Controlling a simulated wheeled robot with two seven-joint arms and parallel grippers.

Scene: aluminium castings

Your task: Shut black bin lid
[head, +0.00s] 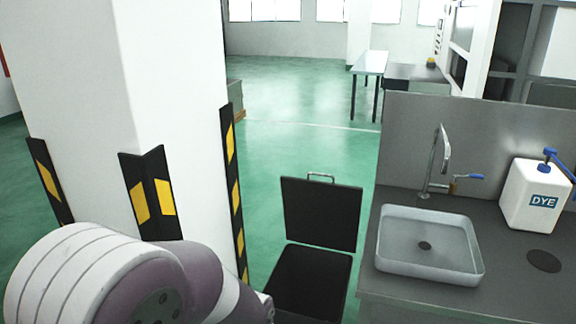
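The black bin (308,284) stands on the green floor at the lower middle, left of the sink counter. Its top is open and the inside looks dark and empty as far as I can see. Its lid (318,213) stands raised, roughly upright, at the bin's far edge, with a metal handle (321,176) at its top. My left arm comes in at the lower left and reaches close to the bin's left side. My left gripper is out of sight, and so is my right gripper.
A white pillar (170,70) with black-and-yellow guards (232,170) stands left of the bin. On the right, a grey counter (400,287) holds a sink basin (425,270), a tap (436,165) and a white DYE container (528,195). Open green floor (290,120) lies behind the bin.

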